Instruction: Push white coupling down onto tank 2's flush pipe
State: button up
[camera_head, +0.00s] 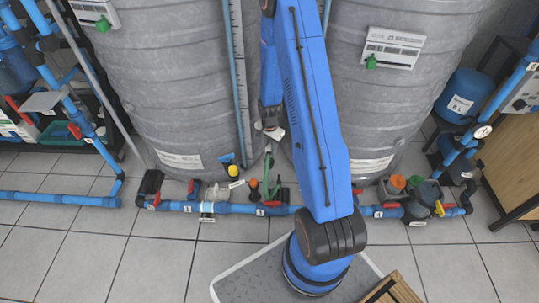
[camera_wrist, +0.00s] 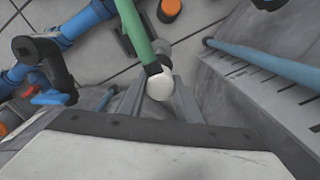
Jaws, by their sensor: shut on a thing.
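The white coupling (camera_wrist: 160,86) shows as a round white end between the two grey fingers of my gripper (camera_wrist: 158,92) in the wrist view. My gripper is shut on it. A green pipe (camera_wrist: 134,30) runs up to the coupling, with a dark collar (camera_wrist: 153,69) where they meet. I cannot tell how far the coupling sits over the pipe. In the head view my gripper (camera_head: 272,131) is low between two grey tanks, above the upright green pipe (camera_head: 267,166).
The left tank (camera_head: 180,80) and right tank (camera_head: 390,110) stand close on both sides. A blue pipe line (camera_head: 235,208) with valves runs along the floor in front. A thin blue pipe (camera_wrist: 270,62) and a ruled scale (camera_wrist: 262,85) lie right in the wrist view.

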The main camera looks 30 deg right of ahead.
aim_at(270, 148)
jog(key=shift+r, duration=2.4)
